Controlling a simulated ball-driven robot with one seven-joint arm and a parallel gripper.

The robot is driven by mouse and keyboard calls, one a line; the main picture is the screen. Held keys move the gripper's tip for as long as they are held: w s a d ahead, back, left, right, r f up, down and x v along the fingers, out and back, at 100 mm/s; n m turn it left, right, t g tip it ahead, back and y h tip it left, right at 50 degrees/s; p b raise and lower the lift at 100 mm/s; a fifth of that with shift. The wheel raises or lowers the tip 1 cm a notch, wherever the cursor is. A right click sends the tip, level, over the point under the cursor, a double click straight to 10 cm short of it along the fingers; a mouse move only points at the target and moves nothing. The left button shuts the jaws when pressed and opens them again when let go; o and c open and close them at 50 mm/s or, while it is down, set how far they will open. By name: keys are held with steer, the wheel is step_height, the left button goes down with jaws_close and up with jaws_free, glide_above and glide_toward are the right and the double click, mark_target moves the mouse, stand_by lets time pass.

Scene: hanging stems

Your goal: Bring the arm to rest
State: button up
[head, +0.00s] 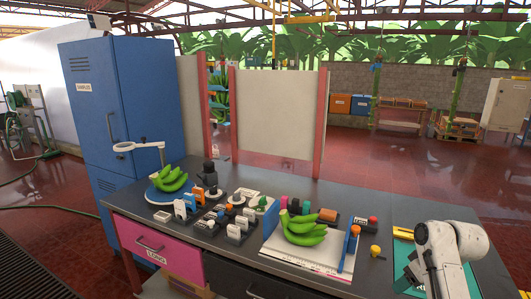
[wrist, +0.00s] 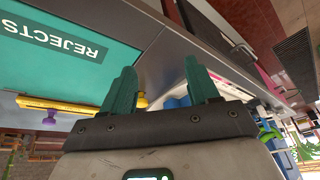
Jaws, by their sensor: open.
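My gripper (wrist: 160,88) shows in the wrist view with two teal fingers spread apart and nothing between them. The grey bench edge shows beyond the gap. In the head view my white arm (head: 447,250) is bent over the right end of the bench (head: 215,240). My gripper's fingers cannot be made out there. A green mat marked REJECTS (wrist: 60,45) lies to the left of the fingers in the wrist view, and part of it shows beside my arm in the head view (head: 403,262).
Green bananas (head: 303,232) lie on a white board (head: 290,255) left of my arm. A yellow-topped peg (head: 375,251) stands between. More bananas (head: 170,180) sit on a blue round plate at the far left. A yellow tool (wrist: 65,107) lies by the mat. Small blocks crowd the bench middle.

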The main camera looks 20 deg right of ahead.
steer(key=s+a+f, duration=0.2)
steer(key=a+f, duration=0.2)
steer(key=a, duration=0.3)
steer(key=s+a+f+g, duration=0.1)
steer(key=s+a+f, duration=0.2)
steer(key=a, duration=0.4)
steer(key=s+a+f, duration=0.2)
steer(key=a+f, duration=0.2)
steer(key=a, duration=0.3)
steer(key=s+a+g, duration=0.1)
steer(key=s+a, duration=0.3)
steer(key=s, duration=0.4)
steer(key=s+a+g, duration=0.1)
steer(key=s+a, duration=0.3)
steer(key=s, duration=0.5)
steer(key=shift+a+f, duration=0.25)
steer(key=shift+f, duration=0.15)
